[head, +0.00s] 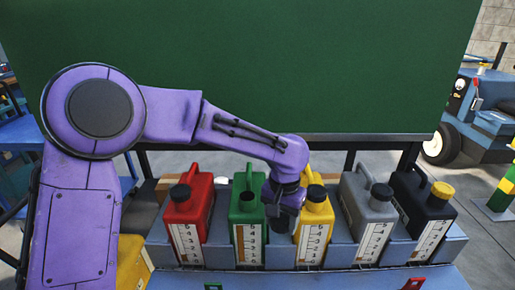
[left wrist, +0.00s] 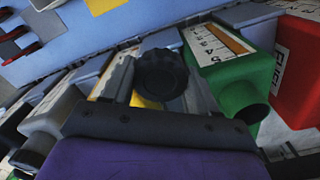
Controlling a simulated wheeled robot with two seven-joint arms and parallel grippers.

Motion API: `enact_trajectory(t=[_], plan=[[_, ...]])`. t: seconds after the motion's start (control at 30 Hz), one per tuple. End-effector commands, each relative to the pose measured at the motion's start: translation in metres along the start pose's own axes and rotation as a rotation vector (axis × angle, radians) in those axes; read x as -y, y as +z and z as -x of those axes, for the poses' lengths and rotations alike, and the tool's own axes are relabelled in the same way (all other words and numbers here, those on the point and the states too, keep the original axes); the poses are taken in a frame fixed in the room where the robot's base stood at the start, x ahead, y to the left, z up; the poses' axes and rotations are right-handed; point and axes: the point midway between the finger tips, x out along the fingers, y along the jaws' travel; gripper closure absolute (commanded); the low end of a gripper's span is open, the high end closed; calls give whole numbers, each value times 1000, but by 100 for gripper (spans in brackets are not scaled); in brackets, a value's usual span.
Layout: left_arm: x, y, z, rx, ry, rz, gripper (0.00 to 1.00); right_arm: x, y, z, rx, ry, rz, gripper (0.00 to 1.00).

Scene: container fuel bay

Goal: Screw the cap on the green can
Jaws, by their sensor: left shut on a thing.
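The green can (head: 243,226) stands in the rack between the red and yellow cans. In the left wrist view the green can (left wrist: 222,62) shows at the right, with its neck (left wrist: 252,114) bare and its mouth dark. My left gripper (head: 281,222) is in front of the gap between the green and yellow cans, to the right of the green can's neck. In the left wrist view it is shut on a black ribbed cap (left wrist: 160,75), held between the two fingers and apart from the green neck. My right gripper is not in view.
The red can (head: 186,216), yellow can (head: 317,222), grey can (head: 367,215) and black can (head: 422,210) stand close by in the blue-grey rack (head: 272,256). A green panel (head: 260,65) rises behind. A blue vehicle (head: 480,120) is at the far right.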

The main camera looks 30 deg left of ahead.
Motion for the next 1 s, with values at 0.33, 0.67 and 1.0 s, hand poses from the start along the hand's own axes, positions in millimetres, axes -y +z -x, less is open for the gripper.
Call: enact_trajectory(t=[0.33, 0.67, 1.0], plan=[[43, -1, 98, 7, 3, -332, 70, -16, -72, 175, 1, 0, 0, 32], [99, -9, 112, 2, 4, -1484, 70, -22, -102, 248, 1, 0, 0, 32], [108, -28, 104, 2, 2, -2376, 70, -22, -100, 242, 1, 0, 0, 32]])
